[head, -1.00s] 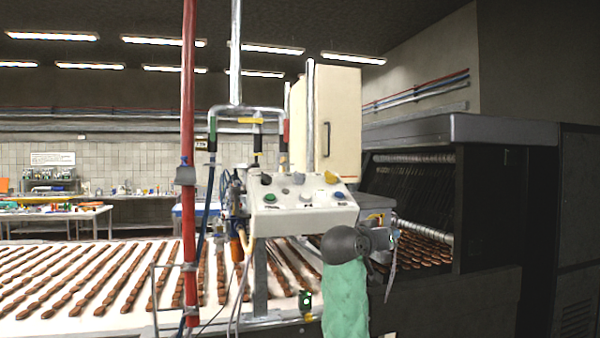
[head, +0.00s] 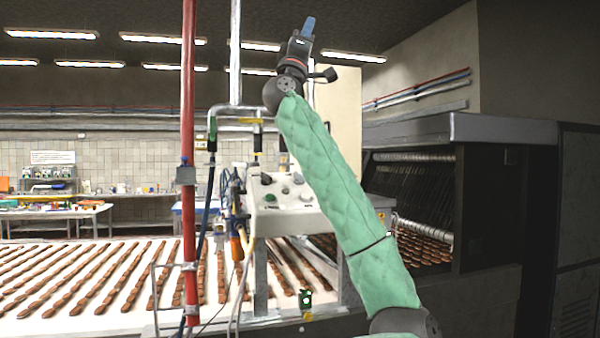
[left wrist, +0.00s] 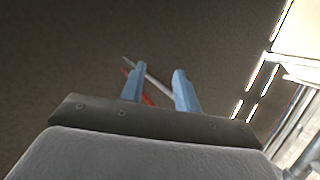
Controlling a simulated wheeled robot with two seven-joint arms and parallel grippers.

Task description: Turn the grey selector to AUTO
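The control box (head: 255,215) is a pale panel on a post behind the conveyor. It carries a black knob (head: 266,179), a green button (head: 270,198), a grey knob (head: 298,178) that may be the selector, and a pale round button (head: 306,195). The labels and the grey knob's setting are too small to read. My green-sleeved left arm crosses the panel's right part and hides it. My left gripper (head: 308,28) points up, well above the panel. My right gripper is out of view.
A red post (head: 189,120) stands left of the panel. Pipes and hoses (head: 210,180) hang beside it. The conveyor (head: 70,290) carries rows of brown biscuits. A dark machine (head: 490,210) stands to the right. A ceiling fills most of the left wrist view.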

